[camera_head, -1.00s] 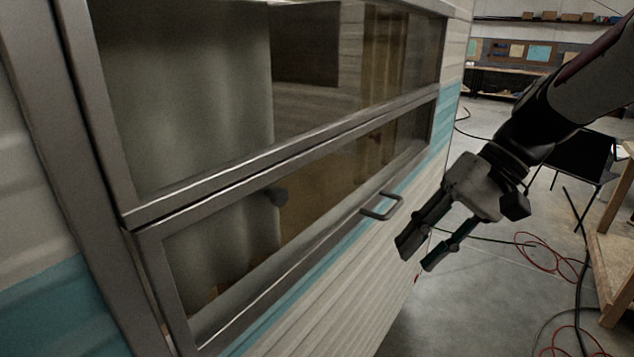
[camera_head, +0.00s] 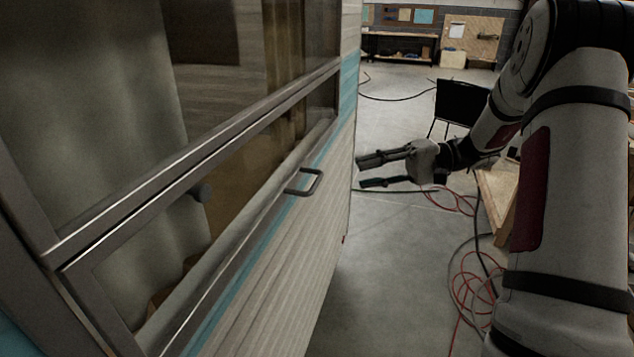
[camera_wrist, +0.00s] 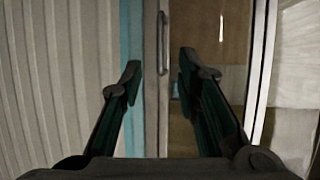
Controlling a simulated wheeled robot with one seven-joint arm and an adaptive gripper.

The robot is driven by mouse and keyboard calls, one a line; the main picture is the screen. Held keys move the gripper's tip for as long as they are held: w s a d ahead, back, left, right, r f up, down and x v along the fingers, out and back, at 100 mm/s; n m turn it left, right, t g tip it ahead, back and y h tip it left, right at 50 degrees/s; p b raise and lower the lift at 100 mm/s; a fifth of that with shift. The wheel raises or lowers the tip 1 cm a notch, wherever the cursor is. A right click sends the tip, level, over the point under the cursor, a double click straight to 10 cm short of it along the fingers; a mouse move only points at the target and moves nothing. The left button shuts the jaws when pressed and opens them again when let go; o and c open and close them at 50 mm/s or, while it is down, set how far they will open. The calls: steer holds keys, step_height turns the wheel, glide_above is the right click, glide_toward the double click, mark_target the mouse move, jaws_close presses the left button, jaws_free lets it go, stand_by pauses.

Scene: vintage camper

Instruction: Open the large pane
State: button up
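The large pane (camera_head: 225,190) is the lower framed window on the camper's side, with a grey metal frame. It appears shut against the wall.
A fixed-looking upper window (camera_head: 225,70) is above the pane. A black chair (camera_head: 460,104), a wooden table (camera_head: 497,200) and red and black cables (camera_head: 470,285) are to the right. The concrete floor (camera_head: 385,270) beside the camper is largely clear.

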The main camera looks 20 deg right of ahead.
mark_target(316, 181)
steer(key=p+x, duration=0.2)
steer(key=x, duration=0.9)
steer(key=shift+a+f, duration=0.1)
steer(key=shift+a, duration=0.25)
jaws_close()
